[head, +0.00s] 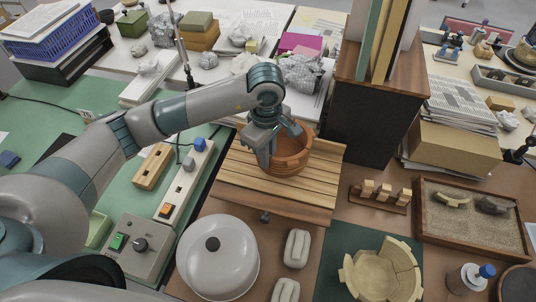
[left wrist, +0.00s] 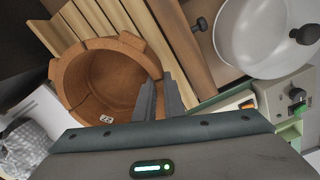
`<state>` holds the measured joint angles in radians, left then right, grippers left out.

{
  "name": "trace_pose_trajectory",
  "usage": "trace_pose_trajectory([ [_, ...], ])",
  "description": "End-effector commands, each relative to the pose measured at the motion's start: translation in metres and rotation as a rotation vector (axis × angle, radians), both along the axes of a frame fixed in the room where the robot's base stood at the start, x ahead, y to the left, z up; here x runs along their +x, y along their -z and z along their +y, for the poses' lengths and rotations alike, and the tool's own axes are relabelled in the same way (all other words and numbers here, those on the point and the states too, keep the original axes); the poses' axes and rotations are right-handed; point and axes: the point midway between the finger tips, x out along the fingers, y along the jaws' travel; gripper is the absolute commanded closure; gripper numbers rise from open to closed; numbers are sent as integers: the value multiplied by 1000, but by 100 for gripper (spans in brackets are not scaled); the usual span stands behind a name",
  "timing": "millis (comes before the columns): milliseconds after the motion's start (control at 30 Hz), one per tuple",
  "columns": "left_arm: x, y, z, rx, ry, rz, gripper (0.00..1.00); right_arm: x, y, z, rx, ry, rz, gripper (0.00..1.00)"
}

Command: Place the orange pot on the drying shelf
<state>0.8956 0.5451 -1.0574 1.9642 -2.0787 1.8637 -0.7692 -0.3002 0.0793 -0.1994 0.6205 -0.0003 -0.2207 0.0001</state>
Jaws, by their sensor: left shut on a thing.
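The orange pot (head: 287,158) is a round, open-topped vessel with a notched rim. It is at the slatted wooden shelf (head: 315,199); I cannot tell whether its base touches the slats. My left gripper (head: 268,146) reaches in from the left and is shut on the pot's wall at its near left side. In the left wrist view the fingers (left wrist: 158,100) meet the rim of the pot (left wrist: 100,75), and a small white label shows inside it. The pot looks upright. My right gripper is not in view.
A white lid (head: 218,262) with a dark knob stands in front of the shelf. A pale broken bowl (head: 385,272) rests on a green mat at the right front. A sand tray (head: 470,228) and a dark cabinet (head: 362,120) stand right. A power strip (head: 187,180) lies left.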

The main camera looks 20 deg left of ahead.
Motion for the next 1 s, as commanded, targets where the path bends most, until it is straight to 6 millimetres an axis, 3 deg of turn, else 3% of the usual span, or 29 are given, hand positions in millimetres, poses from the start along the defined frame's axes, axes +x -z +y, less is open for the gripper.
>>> trace_pose_trajectory([
  [433,0,35,-1,-3,-1,-2,100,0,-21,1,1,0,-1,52],
  [900,1,40,-1,-1,1,-4,100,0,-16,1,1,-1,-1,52],
  [933,0,41,0,0,0,1,86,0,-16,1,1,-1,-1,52],
  [1000,0,41,0,0,0,1,72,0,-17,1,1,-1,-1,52],
])
